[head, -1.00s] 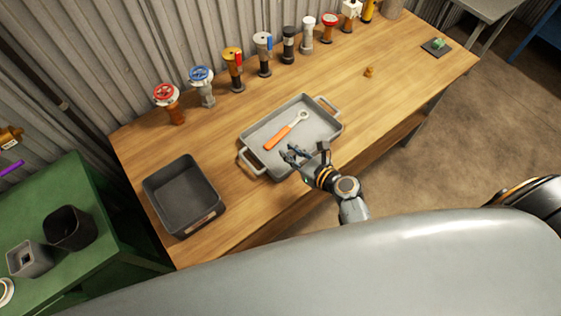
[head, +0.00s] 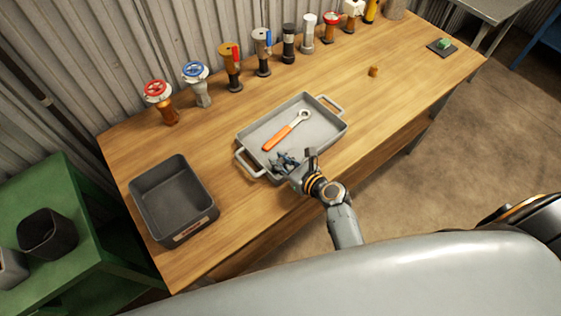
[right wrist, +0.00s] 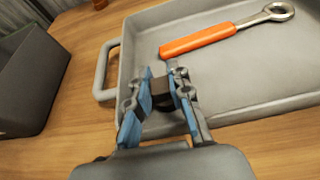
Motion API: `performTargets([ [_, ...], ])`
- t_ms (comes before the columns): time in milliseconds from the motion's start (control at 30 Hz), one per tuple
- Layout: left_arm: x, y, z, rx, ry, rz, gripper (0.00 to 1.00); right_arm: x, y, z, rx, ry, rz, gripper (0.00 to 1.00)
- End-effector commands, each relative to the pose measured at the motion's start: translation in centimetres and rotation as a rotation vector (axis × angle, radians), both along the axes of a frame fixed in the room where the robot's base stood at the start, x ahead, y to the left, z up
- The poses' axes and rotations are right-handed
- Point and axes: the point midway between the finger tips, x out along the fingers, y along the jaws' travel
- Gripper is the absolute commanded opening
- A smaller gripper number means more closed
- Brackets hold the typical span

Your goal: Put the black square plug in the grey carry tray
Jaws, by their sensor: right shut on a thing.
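The grey carry tray (head: 322,127) lies on the wooden bench, with a handle at each end. An orange-handled ring spanner (head: 283,135) lies in it. My right gripper (head: 284,163) is over the tray's near side, close to its left handle. In the right wrist view its blue-padded fingers are shut on a small dark block (right wrist: 161,90), which looks like the black square plug. The fingers partly hide the block. I cannot tell whether it touches the tray floor (right wrist: 225,75). My left gripper is not in view.
A dark open bin (head: 170,195) stands left of the tray. Several valves, including one with a red wheel (head: 158,92), line the back of the bench. A small brass piece (head: 373,71) lies to the right. A green table (head: 60,190) stands at left.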

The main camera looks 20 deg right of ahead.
Motion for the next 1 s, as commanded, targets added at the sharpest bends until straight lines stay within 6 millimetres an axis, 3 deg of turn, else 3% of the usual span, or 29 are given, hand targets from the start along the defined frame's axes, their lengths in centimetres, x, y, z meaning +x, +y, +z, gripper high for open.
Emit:
performTargets([
  [167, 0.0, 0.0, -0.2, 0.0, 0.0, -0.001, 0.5, 0.0, 0.0, -0.3, 0.001, -0.001, 0.0, 0.0],
  [200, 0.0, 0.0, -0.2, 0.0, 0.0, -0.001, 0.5, 0.0, 0.0, -0.3, 0.001, -0.001, 0.0, 0.23],
  [300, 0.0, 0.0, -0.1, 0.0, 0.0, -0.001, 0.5, 0.0, 0.0, -0.2, 0.001, 0.0, 0.0, 0.42],
  [667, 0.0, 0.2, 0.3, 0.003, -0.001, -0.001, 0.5, 0.0, 0.0, 0.3, 0.0, -0.001, 0.0, 0.42],
  [1000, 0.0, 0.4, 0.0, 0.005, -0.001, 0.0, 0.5, -5.4, -2.3, 2.3, -0.001, 0.001, -0.002, 0.42],
])
